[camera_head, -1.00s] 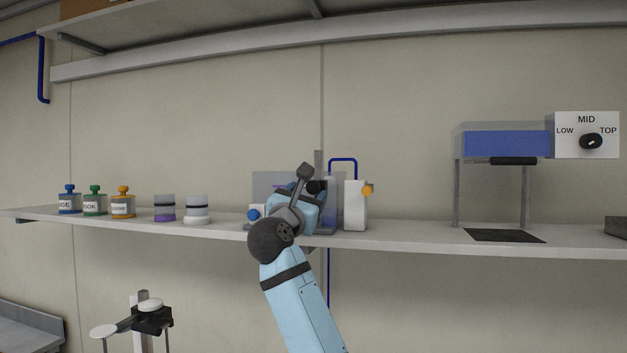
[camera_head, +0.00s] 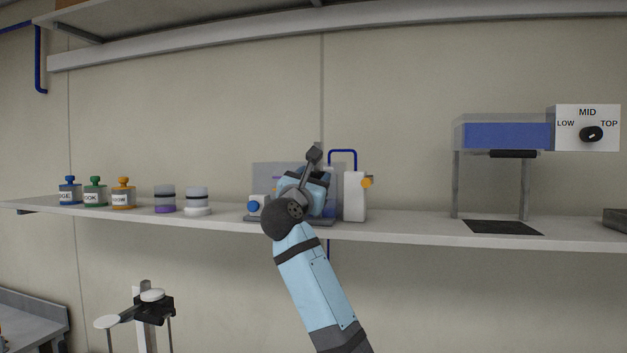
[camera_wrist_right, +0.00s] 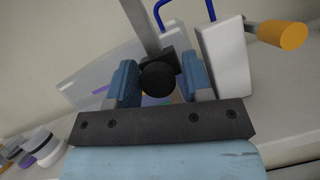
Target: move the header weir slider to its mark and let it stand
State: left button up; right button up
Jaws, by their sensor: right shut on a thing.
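A black round knob (camera_wrist_right: 158,77) sits on a black block on a grey upright post (camera_wrist_right: 139,22); I take it for the weir slider. In the right wrist view my right gripper (camera_wrist_right: 158,88) has one blue finger on each side of the knob and is shut on it. In the head view the right gripper (camera_head: 318,190) is at the clear-walled apparatus (camera_head: 270,178) on the shelf, and my wrist hides the knob and most of the post. I cannot make out the slider's mark. My left gripper is not in view.
A white block with an orange knob (camera_head: 355,200) stands just right of the gripper. A blue knob (camera_head: 253,206) is to its left. Labelled bottles (camera_head: 123,200) and clear jars (camera_head: 165,200) stand further left. A blue tank (camera_head: 505,136) with a LOW-MID-TOP dial (camera_head: 591,133) is at right.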

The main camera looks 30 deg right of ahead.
jog(key=shift+f+b, duration=0.25)
jog(key=shift+b, duration=0.05)
jog(key=shift+r, duration=0.1)
jog(key=o, duration=0.9)
jog(key=shift+o, duration=0.7)
jog(key=shift+w+a, duration=0.15)
jog(key=shift+s+a+f, duration=0.2)
jog(key=shift+s, duration=0.05)
jog(key=b+v, duration=0.4)
jog(key=v, duration=0.9)
jog(key=shift+b, duration=0.3)
